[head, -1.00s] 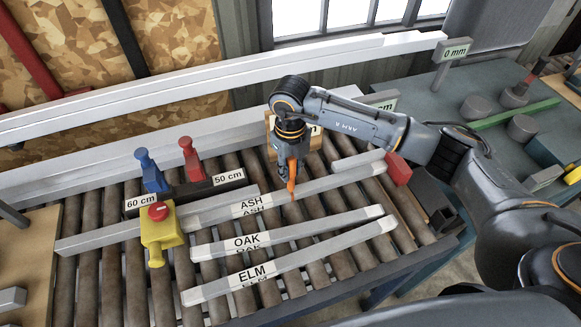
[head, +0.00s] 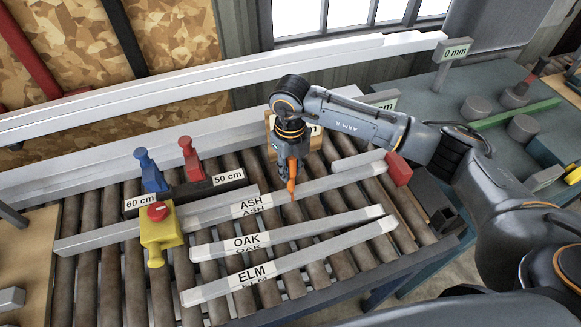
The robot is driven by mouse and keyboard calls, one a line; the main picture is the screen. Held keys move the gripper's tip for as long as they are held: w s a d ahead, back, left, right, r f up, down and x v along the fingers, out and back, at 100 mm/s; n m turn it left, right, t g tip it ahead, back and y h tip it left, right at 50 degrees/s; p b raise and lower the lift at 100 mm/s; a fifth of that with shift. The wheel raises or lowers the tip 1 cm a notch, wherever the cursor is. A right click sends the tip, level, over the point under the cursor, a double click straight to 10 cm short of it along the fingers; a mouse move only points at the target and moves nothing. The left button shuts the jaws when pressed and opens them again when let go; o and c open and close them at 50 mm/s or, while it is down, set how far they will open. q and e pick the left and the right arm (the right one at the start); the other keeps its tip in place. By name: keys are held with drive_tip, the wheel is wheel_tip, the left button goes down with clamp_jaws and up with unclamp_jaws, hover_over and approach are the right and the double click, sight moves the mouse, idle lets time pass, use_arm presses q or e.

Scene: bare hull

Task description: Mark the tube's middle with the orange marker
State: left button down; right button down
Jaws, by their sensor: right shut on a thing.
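Three pale labelled tubes lie on the roller bed: the ASH tube (head: 330,182), the OAK tube (head: 300,232) and the ELM tube (head: 325,248). My right gripper (head: 291,170) points down and is shut on the orange marker (head: 292,187). The marker is nearly upright, its tip down at the ASH tube, right of the ASH label. I cannot tell whether the tip touches the tube. My left gripper is not in view.
Blue (head: 150,172) and red (head: 191,160) handled pieces stand by the 60 cm and 50 cm labels. A yellow block (head: 160,240) with a red button is at the left. A red block (head: 398,169) sits at the ASH tube's right end. A grey bench (head: 440,95) is at right.

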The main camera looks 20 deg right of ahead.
drive_tip(key=shift+s, duration=0.1)
drive_tip(key=shift+r+p, duration=1.8)
drive_tip(key=shift+r, duration=1.7)
